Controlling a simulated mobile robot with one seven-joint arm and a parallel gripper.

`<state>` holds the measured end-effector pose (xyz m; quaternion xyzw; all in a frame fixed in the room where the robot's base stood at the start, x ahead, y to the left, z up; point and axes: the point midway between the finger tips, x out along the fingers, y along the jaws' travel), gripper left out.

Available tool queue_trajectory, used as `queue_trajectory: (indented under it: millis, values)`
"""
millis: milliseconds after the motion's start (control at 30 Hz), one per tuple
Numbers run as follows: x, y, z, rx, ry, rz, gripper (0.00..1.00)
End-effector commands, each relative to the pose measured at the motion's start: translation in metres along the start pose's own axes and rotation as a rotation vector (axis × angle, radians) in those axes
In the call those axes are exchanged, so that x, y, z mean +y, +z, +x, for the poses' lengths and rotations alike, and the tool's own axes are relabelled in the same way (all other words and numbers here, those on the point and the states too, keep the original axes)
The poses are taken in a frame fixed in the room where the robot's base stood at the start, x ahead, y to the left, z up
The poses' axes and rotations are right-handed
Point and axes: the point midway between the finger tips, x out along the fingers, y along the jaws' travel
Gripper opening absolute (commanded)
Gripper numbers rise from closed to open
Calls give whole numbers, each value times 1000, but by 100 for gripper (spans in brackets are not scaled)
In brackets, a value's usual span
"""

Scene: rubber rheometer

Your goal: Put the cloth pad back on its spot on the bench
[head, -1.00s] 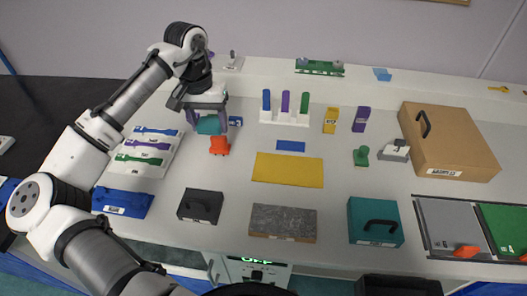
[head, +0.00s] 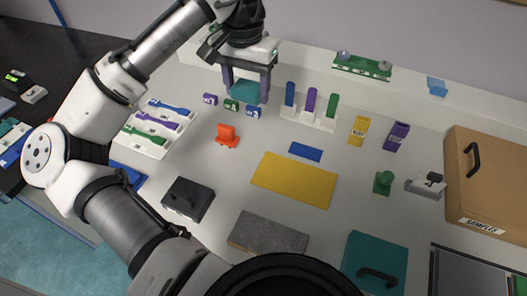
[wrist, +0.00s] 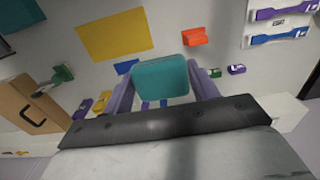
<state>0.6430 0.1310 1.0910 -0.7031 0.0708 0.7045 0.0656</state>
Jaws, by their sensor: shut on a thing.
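My gripper (head: 246,88) is shut on a teal pad (head: 245,93), held between its two purple fingers. In the head view it is at the upper left, apparently above the bench and close to the small labelled blocks. In the wrist view the teal pad (wrist: 162,78) spans the gap between the fingers, with its broad face visible. On the bench (head: 215,160) lie a flat yellow rectangle (head: 293,180) and a smaller flat blue rectangle (head: 306,152). I cannot tell which marking is the pad's spot.
A red-orange piece (head: 227,136) stands near my gripper. Small labelled blocks (head: 231,104) are just below it. A white rack with upright coloured pegs (head: 310,112) is to the right. A white tray of coloured tools (head: 150,130) is left. A cardboard box (head: 490,180) stands far right.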

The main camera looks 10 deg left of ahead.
Motion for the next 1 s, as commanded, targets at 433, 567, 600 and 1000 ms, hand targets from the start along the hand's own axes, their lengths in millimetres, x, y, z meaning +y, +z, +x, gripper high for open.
queue_trajectory:
  millis: [433,567,600,1000]
  values:
    - [0,2,95,-3,8,0,40]
    - [-1,2,126,-4,2,-2,40]
    - [-2,2,134,-3,2,-2,40]
    - [-2,1,182,-4,1,-1,40]
